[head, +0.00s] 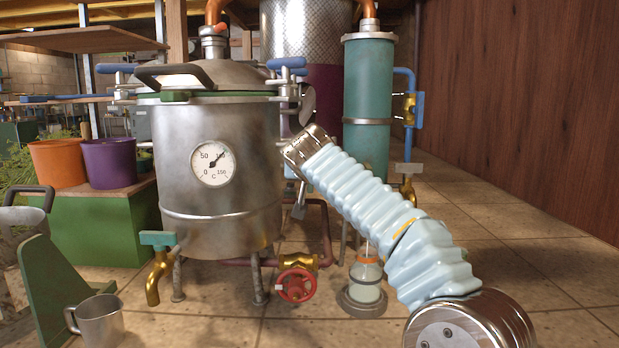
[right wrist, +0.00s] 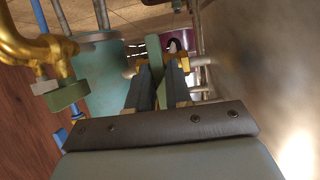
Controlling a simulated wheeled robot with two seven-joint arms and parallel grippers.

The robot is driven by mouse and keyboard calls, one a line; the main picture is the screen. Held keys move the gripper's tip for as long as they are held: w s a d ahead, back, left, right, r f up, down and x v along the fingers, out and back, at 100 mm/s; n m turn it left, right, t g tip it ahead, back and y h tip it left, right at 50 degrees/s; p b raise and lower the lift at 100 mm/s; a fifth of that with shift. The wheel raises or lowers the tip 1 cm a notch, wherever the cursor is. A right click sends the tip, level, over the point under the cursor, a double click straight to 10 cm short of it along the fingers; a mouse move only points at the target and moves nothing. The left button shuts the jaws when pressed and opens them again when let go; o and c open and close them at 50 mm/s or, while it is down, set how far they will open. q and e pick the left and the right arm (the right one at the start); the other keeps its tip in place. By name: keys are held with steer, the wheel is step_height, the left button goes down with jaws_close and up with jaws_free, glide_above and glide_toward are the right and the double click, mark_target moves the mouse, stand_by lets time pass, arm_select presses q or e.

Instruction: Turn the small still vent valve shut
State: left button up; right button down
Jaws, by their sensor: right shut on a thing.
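The still is a steel pot (head: 240,205) with a round dial gauge, left of centre in the head view. In the right wrist view its steel wall (right wrist: 265,65) fills the right side. The vent valve shows there as brass fittings (right wrist: 182,63) with a flat green lever (right wrist: 153,46). My right gripper (right wrist: 159,78) has its dark fingers on either side of the lever and is shut on it. In the head view my right arm reaches from lower right to the still's right side; the gripper and vent valve are hidden there. My left gripper is not in view.
A teal cylinder (head: 369,110) stands behind at right, near a brown wooden wall (head: 510,100). A brass tap (head: 158,275) and a red handwheel valve (head: 296,285) sit low on the still. A metal mug (head: 100,320) stands front left. The right floor is clear.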

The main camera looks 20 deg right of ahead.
stand_by(0.5)
steer(key=c, duration=1.1)
jaws_free()
steer(key=b+v, duration=0.1)
steer(key=v, duration=1.2)
steer(key=shift+s+r+b, duration=0.2)
steer(key=shift+s+b, duration=0.1)
